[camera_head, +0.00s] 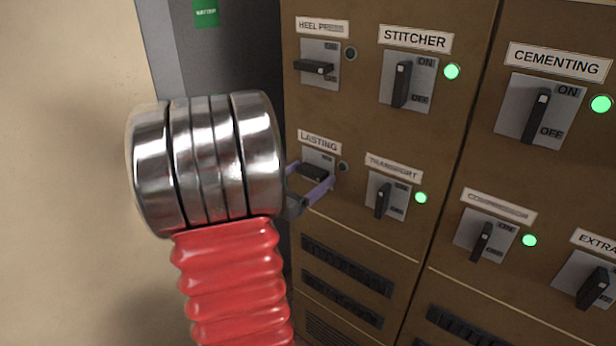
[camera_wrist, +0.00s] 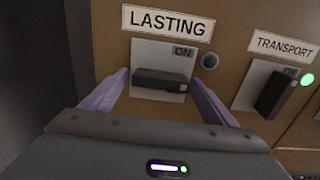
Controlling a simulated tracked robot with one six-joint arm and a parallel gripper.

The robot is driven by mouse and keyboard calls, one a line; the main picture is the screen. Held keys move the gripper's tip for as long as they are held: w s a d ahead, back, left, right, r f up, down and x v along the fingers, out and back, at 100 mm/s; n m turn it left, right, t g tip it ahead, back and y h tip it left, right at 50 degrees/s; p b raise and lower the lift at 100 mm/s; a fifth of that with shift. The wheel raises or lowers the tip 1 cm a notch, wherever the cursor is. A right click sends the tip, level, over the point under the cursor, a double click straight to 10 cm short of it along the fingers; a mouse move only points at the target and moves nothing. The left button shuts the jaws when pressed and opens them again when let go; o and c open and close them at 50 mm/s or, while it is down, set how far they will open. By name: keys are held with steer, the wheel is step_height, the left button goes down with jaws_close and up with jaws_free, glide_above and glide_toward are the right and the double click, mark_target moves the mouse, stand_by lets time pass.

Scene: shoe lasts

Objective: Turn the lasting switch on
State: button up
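The lasting switch is a black handle (camera_head: 313,173) on a grey plate under the "LASTING" label, left of the transport switch. In the wrist view its handle (camera_wrist: 161,81) lies level across the plate, and its lamp (camera_wrist: 209,61) is dark. My gripper (camera_head: 311,183) is at this switch with its two purple fingers apart. In the wrist view the fingers of my gripper (camera_wrist: 160,90) stand on the left and right of the handle, with gaps on both sides.
The transport switch (camera_head: 383,200) is close on the right, its handle upright and lamp green. The heel press switch (camera_head: 314,67) above has a level handle and dark lamp. Stitcher (camera_head: 402,84), cementing (camera_head: 540,116) and compressor (camera_head: 482,241) have upright handles and green lamps.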

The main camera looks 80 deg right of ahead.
steer(key=c, duration=0.9)
steer(key=shift+c, duration=0.2)
steer(key=n, duration=0.4)
steer(key=shift+s, duration=0.1)
steer(key=n, duration=0.9)
steer(key=shift+r, duration=0.1)
steer(key=shift+n, duration=2.5)
